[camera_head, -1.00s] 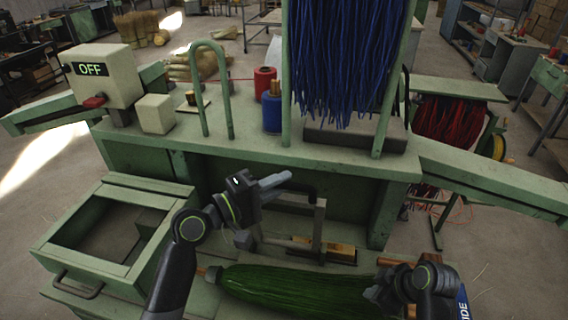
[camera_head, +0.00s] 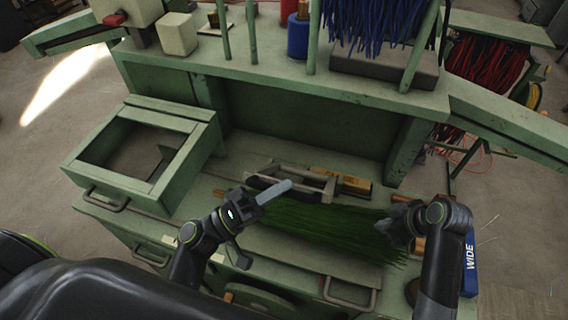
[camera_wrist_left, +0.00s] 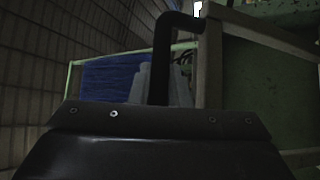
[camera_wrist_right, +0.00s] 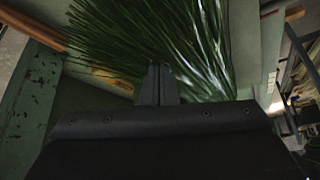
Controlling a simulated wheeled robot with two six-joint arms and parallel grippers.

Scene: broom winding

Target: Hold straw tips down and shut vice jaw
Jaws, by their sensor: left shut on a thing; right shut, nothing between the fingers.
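The green straw bundle (camera_head: 322,228) lies on the lower worktop, its loose tips spread to the right. My right gripper (camera_head: 400,224) is shut and empty, low over the tip end; its fingers (camera_wrist_right: 156,86) reach onto the straws (camera_wrist_right: 185,35) in the right wrist view. The grey vice jaw frame (camera_head: 297,180) lies low behind the bundle. My left gripper (camera_head: 270,194) is shut beside it, above the bundle's left part. In the left wrist view, the jaw's black bent handle (camera_wrist_left: 162,60) runs between my left fingertips. The exact grip is partly hidden.
An open green drawer box (camera_head: 150,145) stands at left. The bench shelf (camera_head: 270,60) carries spools and hanging blue straws (camera_head: 375,22). A blue box marked WIDE (camera_head: 469,265) is beside my right arm.

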